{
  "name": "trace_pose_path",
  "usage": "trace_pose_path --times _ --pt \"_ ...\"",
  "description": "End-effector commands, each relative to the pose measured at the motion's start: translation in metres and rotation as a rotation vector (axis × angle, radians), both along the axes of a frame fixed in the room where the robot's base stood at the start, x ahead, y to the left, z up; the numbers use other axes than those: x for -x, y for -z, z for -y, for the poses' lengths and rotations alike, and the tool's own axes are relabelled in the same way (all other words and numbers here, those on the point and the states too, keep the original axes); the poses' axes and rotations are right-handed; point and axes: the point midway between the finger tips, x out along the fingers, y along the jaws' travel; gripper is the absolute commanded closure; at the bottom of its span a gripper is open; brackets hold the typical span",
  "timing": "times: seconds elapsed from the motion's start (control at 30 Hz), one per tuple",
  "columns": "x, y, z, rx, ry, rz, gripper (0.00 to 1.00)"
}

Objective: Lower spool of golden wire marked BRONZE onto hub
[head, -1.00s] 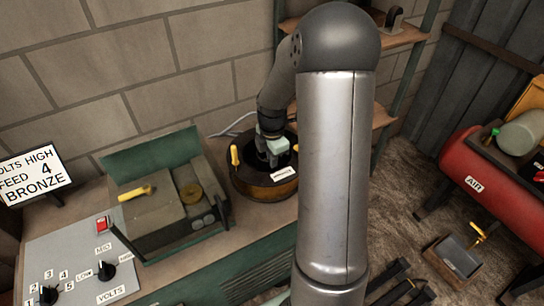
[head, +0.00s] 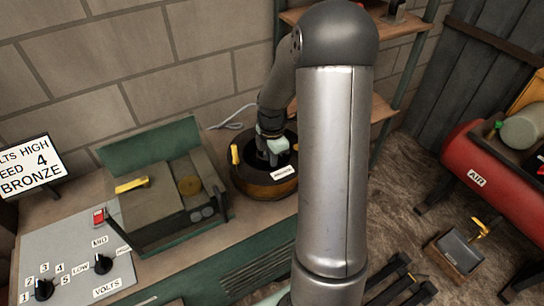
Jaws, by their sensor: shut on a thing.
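The spool of golden wire (head: 262,187) sits at the right end of the bench top, behind my arm's big silver link. It has a dark top face and a white label (head: 284,173) whose small print I cannot read. My gripper (head: 272,158) points down at the middle of the spool, and its fingers are shut on the spool's centre. The fingertips and the hub are hidden, so I cannot tell how far the spool is down. A yellow handle (head: 235,153) stands upright at the spool's left edge.
A green machine (head: 165,195) with an open lid and a yellow-handled cover stands left of the spool. A control panel (head: 75,262) with knobs and a red switch is at the front left. A sign (head: 32,167) reads FEED 4 BRONZE. A red air tank (head: 490,170) stands right.

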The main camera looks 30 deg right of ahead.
Motion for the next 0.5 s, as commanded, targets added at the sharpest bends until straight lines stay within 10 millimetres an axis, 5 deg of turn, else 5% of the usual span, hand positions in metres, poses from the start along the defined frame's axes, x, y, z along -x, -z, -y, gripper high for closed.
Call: trace_pose_path --times 0.03,0.17,0.5 --pt "-0.0009 -0.0014 0.0002 0.001 0.0 0.003 1.0" --pt "-0.001 -0.0013 0.0002 0.001 0.0 0.003 0.68" --pt "-0.0029 -0.0005 -0.0003 0.001 -0.001 0.008 0.68"
